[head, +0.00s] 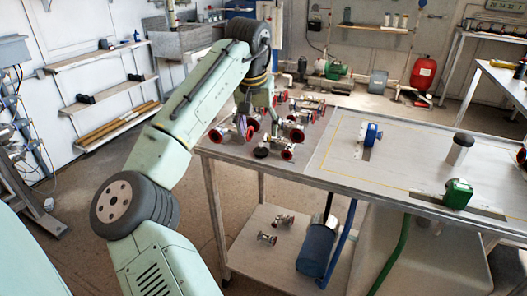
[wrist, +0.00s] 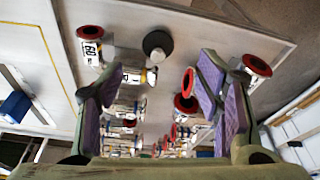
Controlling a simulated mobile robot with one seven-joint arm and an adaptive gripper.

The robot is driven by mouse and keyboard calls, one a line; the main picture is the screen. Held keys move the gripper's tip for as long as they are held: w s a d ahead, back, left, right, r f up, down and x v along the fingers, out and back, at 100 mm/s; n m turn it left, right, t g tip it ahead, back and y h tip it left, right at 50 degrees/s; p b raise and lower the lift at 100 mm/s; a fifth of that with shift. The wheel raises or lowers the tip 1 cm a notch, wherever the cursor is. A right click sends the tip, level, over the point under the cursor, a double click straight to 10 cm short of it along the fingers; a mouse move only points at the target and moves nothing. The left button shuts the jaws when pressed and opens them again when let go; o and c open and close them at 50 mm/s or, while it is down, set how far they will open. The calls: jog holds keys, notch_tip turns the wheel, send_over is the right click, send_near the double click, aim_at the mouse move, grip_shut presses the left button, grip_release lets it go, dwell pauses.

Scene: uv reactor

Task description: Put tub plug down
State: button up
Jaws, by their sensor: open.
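The tub plug (head: 261,152) is a small dark round piece on the metal table top, near the table's front left corner. My gripper (head: 258,124) is over the left end of the table, among the red-flanged fittings. In the wrist view my gripper (wrist: 162,75) has its purple-padded fingers spread wide, with nothing held between them.
Several red-flanged valve fittings (wrist: 90,48) crowd around my gripper on the table. A blue device (head: 371,134), a white cylinder with a dark top (head: 459,148) and a green device (head: 457,193) stand farther right. The table between the fittings and the blue device is clear.

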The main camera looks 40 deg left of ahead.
aim_at(261, 144)
jog(key=shift+p+x, duration=0.65)
jog(key=shift+x, duration=2.95)
jog(key=shift+w, duration=0.15)
jog(key=shift+c, duration=0.5)
jog(key=c, duration=1.1)
jog(key=shift+r, duration=0.15)
